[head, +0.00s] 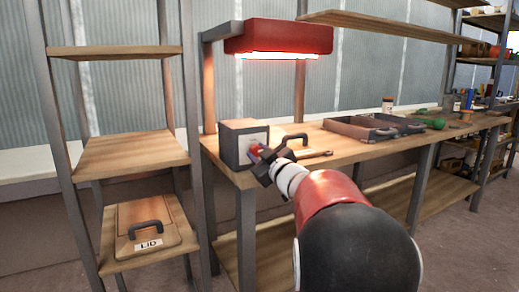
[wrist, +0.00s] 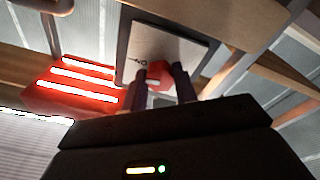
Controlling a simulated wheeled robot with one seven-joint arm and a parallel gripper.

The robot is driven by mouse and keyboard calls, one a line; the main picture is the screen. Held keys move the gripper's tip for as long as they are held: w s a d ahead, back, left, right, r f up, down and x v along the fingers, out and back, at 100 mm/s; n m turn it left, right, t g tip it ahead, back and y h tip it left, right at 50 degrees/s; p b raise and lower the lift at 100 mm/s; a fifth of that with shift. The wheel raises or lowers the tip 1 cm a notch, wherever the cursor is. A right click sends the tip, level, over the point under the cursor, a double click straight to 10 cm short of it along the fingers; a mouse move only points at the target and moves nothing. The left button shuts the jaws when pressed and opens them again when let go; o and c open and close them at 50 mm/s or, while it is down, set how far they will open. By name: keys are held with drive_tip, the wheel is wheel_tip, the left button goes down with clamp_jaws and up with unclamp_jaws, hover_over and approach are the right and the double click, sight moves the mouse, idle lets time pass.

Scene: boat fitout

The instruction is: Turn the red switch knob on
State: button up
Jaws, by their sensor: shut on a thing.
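The red switch knob (wrist: 157,76) is on the pale front plate (wrist: 180,50) of a grey box. In the wrist view my gripper (wrist: 163,77) has one finger on each side of the knob and is shut on it. In the head view the grey box (head: 236,143) stands on the left end of the workbench, and my gripper (head: 258,157) reaches its front plate. The knob is mostly hidden there by the gripper. A small dark mark shows on the plate beside the knob in the wrist view; the knob's exact setting is hard to tell.
A red lamp (head: 280,38) hangs lit above the workbench (head: 345,150). A dark handle (head: 293,138) lies right of the box, with grey trays (head: 360,128) farther along.

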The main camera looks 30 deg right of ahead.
drive_tip(key=shift+a+m+p, duration=0.1)
drive_tip(key=shift+m+p, duration=0.25)
drive_tip(key=shift+m, duration=0.85)
drive_tip(key=o, duration=1)
drive_tip(key=shift+c, duration=0.2)
drive_tip(key=s+f, duration=0.1)
drive_tip(key=s, duration=0.6)
drive_tip(key=shift+s+b, duration=0.35)
drive_tip(key=shift+s, duration=0.05)
